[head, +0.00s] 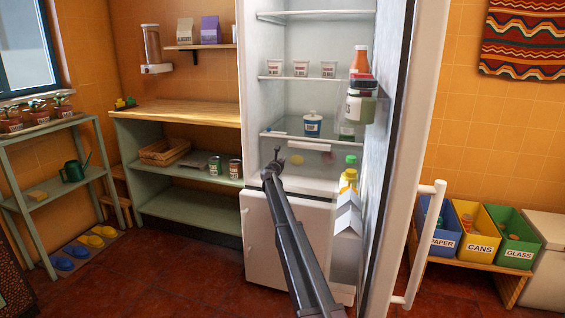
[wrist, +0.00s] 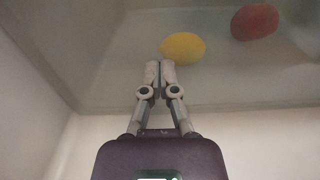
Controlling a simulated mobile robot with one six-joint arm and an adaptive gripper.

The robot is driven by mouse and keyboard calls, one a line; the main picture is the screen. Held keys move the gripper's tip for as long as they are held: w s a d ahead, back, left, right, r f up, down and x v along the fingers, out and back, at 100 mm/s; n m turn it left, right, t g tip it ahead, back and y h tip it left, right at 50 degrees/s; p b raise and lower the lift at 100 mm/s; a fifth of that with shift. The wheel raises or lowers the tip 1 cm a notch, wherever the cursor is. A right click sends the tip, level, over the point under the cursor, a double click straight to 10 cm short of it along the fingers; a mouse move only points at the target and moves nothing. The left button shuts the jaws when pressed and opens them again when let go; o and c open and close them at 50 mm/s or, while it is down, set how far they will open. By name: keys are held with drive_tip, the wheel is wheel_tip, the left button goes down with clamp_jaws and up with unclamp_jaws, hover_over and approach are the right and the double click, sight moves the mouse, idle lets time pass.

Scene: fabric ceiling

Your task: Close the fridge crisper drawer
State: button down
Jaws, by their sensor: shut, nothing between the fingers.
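The fridge stands open, and its translucent crisper drawer (head: 318,168) is low in the compartment, below a glass shelf. A yellow fruit (head: 297,160) and a red fruit show inside it. In the wrist view the drawer's clear panel (wrist: 110,75) fills the upper part, with the yellow fruit (wrist: 183,46) and the red fruit (wrist: 254,21) behind or above it. My gripper (head: 277,150) is shut and empty at the left part of the drawer front. Its fingertips (wrist: 160,64) point at the panel just below the yellow fruit. I cannot tell whether they touch it, or how far out the drawer is.
The open fridge door (head: 402,160) stands to the right, with bottles and a jar on its inner side and a long white handle (head: 428,240). A green shelf unit (head: 190,208) stands left of the fridge. Recycling bins (head: 478,232) are at the right. The floor in front is clear.

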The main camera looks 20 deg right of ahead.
drive_tip(key=shift+w+d, duration=0.15)
drive_tip(key=shift+w, duration=0.1)
drive_tip(key=v, duration=1.4)
drive_tip(key=shift+s, duration=0.3)
drive_tip(key=s+f+m+g, duration=0.35)
drive_tip(key=s+m, duration=0.25)
drive_tip(key=s, duration=0.4)
drive_tip(key=s+f+m+g+y, duration=0.15)
drive_tip(key=s+f+m, duration=0.3)
drive_tip(key=s, duration=0.45)
drive_tip(key=s+f+m+g, duration=0.35)
drive_tip(key=s+m, duration=0.35)
drive_tip(key=s, duration=0.3)
drive_tip(key=s+a+f+m+g+y, duration=0.2)
drive_tip(key=s+a+m+y, duration=0.15)
drive_tip(key=s, duration=0.65)
drive_tip(key=s+a+f+m+g+y+p, duration=0.15)
drive_tip(key=s+a+m, duration=0.3)
drive_tip(key=s, duration=0.65)
drive_tip(key=s+a+f+m+g+y+b, duration=0.1)
drive_tip(key=s+a+f+m+g+y, duration=0.25)
drive_tip(key=s, duration=0.65)
wheel_tip(320, 180, up, 35)
drive_tip(key=p, duration=3.4)
drive_tip(key=shift+a+p, duration=0.25)
drive_tip(key=shift+p, duration=0.05)
